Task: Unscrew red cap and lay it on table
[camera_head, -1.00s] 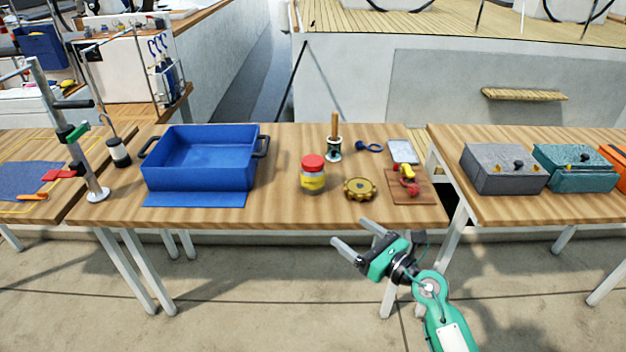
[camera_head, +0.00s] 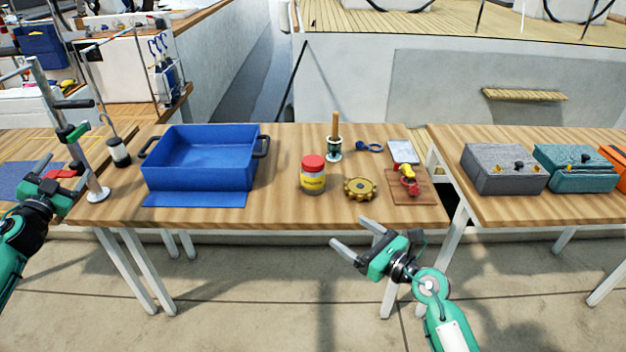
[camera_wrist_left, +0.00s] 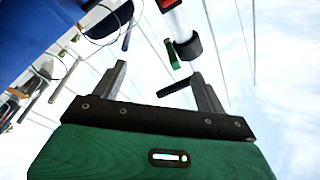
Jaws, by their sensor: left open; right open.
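The jar (camera_head: 312,182) stands upright near the middle of the table, with a yellow label and the red cap (camera_head: 313,162) on top. The wooden table (camera_head: 280,205) has bare wood around the jar. My left gripper (camera_head: 52,172) is at the far left, well away from the jar, open and empty. Its two spread fingers also show in the left wrist view (camera_wrist_left: 160,85), pointing toward sky and a pole. My right gripper (camera_head: 352,236) is open and empty in front of the table edge, below and right of the jar.
A blue bin (camera_head: 200,185) stands left of the jar. A brass gear-like wheel (camera_head: 360,188) lies right of it, and a wooden-handled tool (camera_head: 334,145) stands behind. A board with red and yellow parts (camera_head: 408,198) is further right. A metal post (camera_head: 78,150) stands near my left gripper.

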